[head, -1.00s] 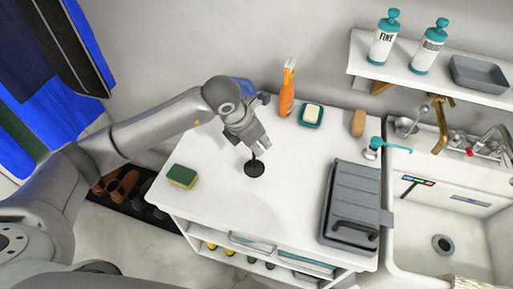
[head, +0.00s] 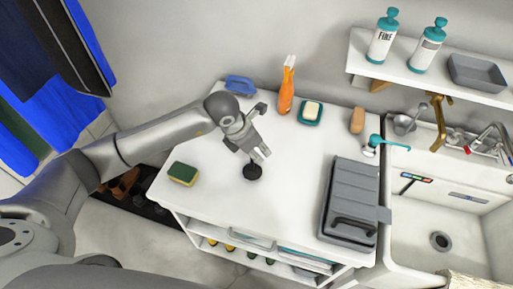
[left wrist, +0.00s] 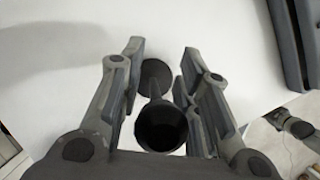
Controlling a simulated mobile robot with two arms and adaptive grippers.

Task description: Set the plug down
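The black plug (head: 252,171) stands on the white worktop near its middle, with a round base and a narrow stem. My left gripper (head: 262,154) is just above and beside it in the head view. In the left wrist view, the plug's dark hollow cup (left wrist: 161,126) is nearer the camera and its disc (left wrist: 155,74) is farther off. The fingers of my left gripper (left wrist: 162,82) stand apart on both sides of the plug, with gaps beside the stem. Contact at the cup is hard to judge. My right gripper is not seen.
A green and yellow sponge (head: 182,174) lies left of the plug. A grey case (head: 350,200) lies to the right, beside the sink (head: 455,210). An orange bottle (head: 286,88), a soap dish (head: 311,112) and a blue item (head: 240,85) are along the back. The front middle is clear.

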